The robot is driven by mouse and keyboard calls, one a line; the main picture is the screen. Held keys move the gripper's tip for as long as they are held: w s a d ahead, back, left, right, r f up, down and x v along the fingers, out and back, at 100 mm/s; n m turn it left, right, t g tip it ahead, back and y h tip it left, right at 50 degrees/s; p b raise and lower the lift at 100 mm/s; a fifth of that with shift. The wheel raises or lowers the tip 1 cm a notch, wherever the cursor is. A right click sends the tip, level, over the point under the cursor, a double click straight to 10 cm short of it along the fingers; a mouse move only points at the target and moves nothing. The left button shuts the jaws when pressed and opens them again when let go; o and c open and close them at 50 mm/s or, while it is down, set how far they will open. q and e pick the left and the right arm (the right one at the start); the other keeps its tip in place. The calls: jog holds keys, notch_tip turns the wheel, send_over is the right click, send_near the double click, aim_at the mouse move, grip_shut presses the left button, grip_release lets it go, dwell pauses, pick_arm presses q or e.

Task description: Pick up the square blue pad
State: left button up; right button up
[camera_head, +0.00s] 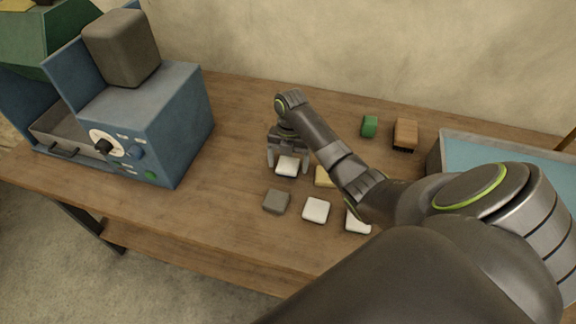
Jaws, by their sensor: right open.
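No pad that I can clearly tell as blue shows on the table; parts of the table are hidden behind my right arm. My right gripper (288,163) is open and empty, with its fingers pointing down around or just above a white square pad (287,168). I cannot tell whether they touch it. Near it lie a dark grey pad (276,202), a white pad (316,210), a yellowish pad (324,178) partly behind my arm, and another white pad (357,223), partly hidden by my arm. My left gripper is out of view.
A blue machine (185,115) with a dial and a grey block (122,48) on top stands at the left of the wooden table (230,235). A green piece (369,126) and a brown block (405,133) lie behind my arm. A tray (480,144) with a light blue inside is at the right.

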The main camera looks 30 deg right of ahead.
jog(key=shift+c, duration=0.4)
jog(key=c, duration=1)
jog(key=shift+r, duration=0.1)
